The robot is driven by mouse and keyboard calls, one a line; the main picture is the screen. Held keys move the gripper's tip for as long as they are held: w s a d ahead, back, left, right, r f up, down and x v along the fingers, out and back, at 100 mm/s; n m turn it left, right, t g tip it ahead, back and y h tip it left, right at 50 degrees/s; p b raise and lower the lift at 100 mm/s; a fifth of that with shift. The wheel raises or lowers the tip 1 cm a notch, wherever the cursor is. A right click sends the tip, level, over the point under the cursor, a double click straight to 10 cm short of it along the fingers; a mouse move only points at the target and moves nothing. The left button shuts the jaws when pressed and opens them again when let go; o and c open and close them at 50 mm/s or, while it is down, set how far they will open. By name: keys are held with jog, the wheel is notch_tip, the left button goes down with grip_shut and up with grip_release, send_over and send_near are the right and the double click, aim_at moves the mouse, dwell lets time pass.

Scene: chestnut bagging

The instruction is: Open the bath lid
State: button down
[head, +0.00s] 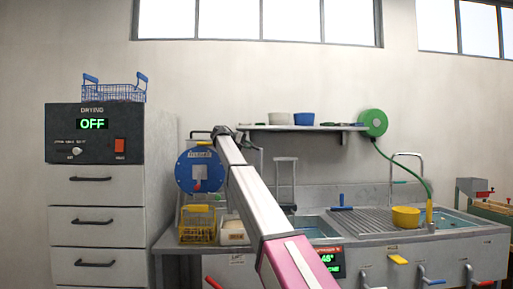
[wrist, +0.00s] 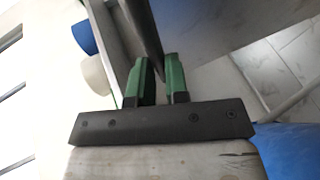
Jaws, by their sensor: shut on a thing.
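My gripper (wrist: 162,72), with green fingers, is shut on a dark bar (wrist: 146,30) in the wrist view. The bar runs up out of the picture beside a flat grey metal panel; I cannot tell for sure that it is the lid's handle. In the head view my arm reaches up over the left part of the counter, and its dark end (head: 222,132) is high beside the shelf. The fingers are too small to make out there. The bath (head: 318,229) shows partly behind my arm. The lid is not clearly distinguishable in the head view.
A blue round device (head: 186,177) and a yellow basket (head: 196,230) stand left of my arm. A shelf (head: 262,128) is close behind its end. The drying cabinet (head: 95,205) is at left. A yellow bowl (head: 406,217) and a green hose reel (head: 373,122) are at right.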

jog(key=shift+a+f, duration=0.25)
jog(key=shift+a, duration=0.1)
jog(key=shift+s, duration=0.1)
jog(key=c, duration=1.1)
grip_release()
jog(key=shift+f, duration=0.1)
jog(key=s+a+r, duration=0.2)
jog(key=a+r, duration=0.1)
jog(key=s+a+r, duration=0.2)
jog(key=s+r, duration=0.1)
jog(key=r, duration=0.1)
jog(key=s+a+r, duration=0.2)
jog(key=a+r, duration=0.1)
jog(key=r, duration=0.1)
jog(key=shift+s+a+r, duration=0.1)
jog(key=shift+s+a, duration=0.2)
